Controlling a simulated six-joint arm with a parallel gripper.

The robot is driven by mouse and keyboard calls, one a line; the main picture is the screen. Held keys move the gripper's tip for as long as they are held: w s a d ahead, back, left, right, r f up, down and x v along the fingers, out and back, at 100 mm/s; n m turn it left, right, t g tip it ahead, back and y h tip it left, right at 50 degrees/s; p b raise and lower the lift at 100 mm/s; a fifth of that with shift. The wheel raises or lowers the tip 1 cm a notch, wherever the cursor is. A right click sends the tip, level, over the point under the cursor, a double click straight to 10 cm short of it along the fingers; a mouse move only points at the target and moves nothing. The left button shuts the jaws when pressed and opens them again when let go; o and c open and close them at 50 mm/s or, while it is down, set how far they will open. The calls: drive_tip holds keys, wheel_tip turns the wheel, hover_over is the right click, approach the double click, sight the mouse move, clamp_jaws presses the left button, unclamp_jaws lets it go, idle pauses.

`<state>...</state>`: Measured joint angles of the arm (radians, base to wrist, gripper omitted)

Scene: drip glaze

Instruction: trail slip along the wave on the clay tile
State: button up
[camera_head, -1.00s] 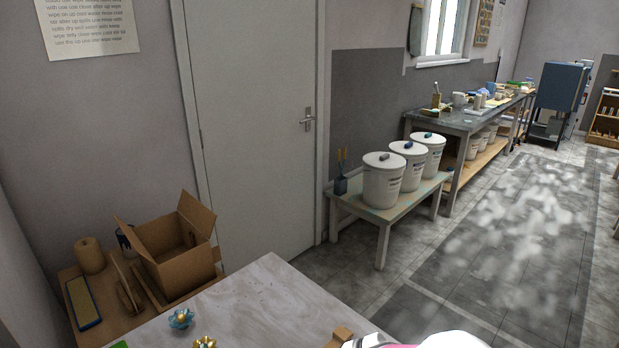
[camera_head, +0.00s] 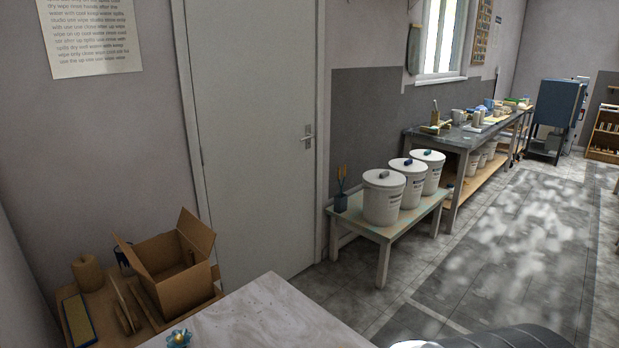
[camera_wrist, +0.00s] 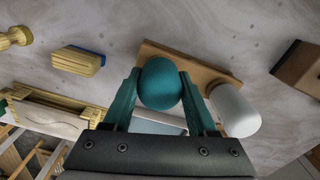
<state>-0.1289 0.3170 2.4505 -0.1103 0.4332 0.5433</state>
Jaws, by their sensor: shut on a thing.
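In the wrist view my gripper (camera_wrist: 160,88) is shut on a teal rubber bulb (camera_wrist: 160,82), held between its two teal fingers. The bulb hides what lies straight beyond it, and its tip does not show. A brown wooden block or stand (camera_wrist: 190,62) lies behind the bulb on the pale tabletop. My gripper is not in the head view.
A white rounded cylinder (camera_wrist: 235,110) is close to the right finger. A blue-and-yellow block (camera_wrist: 78,60) and a wooden-handled tool (camera_wrist: 14,38) lie left. A brown block (camera_wrist: 299,69) is at right.

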clamp_jaws()
wheel_tip(320, 180, up, 13)
idle(0.9)
drive_tip(key=s+d+f+m+h, duration=0.1)
drive_tip(key=d+f+m, duration=0.1)
drive_tip(key=d, duration=1.1)
drive_tip(key=s+d+f+m+h, duration=0.1)
drive_tip(key=d+f+m, duration=0.1)
drive_tip(key=d, duration=1.2)
drive_tip(key=shift+d+f+m+t+h, duration=0.3)
drive_tip(key=shift+t, duration=0.1)
drive_tip(key=shift+s, duration=0.1)
